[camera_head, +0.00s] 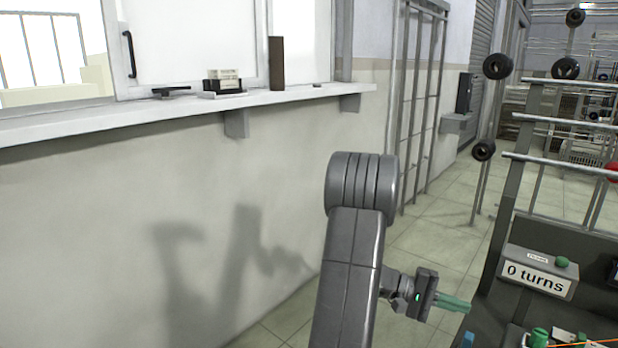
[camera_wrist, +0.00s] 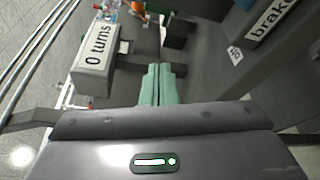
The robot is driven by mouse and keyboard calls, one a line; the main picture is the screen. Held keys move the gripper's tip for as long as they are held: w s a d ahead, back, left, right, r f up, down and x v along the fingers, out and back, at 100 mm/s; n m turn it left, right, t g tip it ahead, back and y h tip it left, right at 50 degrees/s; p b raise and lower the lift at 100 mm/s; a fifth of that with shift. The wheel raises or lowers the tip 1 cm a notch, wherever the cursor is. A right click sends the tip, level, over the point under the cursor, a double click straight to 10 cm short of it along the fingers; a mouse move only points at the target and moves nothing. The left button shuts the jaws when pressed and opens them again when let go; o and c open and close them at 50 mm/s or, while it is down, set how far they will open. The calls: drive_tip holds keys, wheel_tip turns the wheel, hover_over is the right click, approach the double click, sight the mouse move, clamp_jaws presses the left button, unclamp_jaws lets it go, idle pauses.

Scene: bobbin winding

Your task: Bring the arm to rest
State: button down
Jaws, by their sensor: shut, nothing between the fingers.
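My gripper (camera_head: 455,303) extends to the right from the end of my raised, bent arm in the head view. Its green fingers are together with nothing between them. In the wrist view the shut green fingers (camera_wrist: 163,84) point away from the camera, above a dark surface. A grey counter box labelled "0 turns" (camera_head: 537,273) stands on the dark bench to the right of the gripper, apart from it. The same counter box (camera_wrist: 97,52) shows left of the fingers in the wrist view.
A window sill (camera_head: 300,96) runs along the left wall, with a card holder (camera_head: 223,82) and small items on it. The bench frame (camera_head: 500,230) is at the right. A "brake" label (camera_wrist: 272,20) shows at upper right. Open tiled floor (camera_head: 440,235) lies behind my arm.

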drive_tip(key=shift+v, duration=2.65)
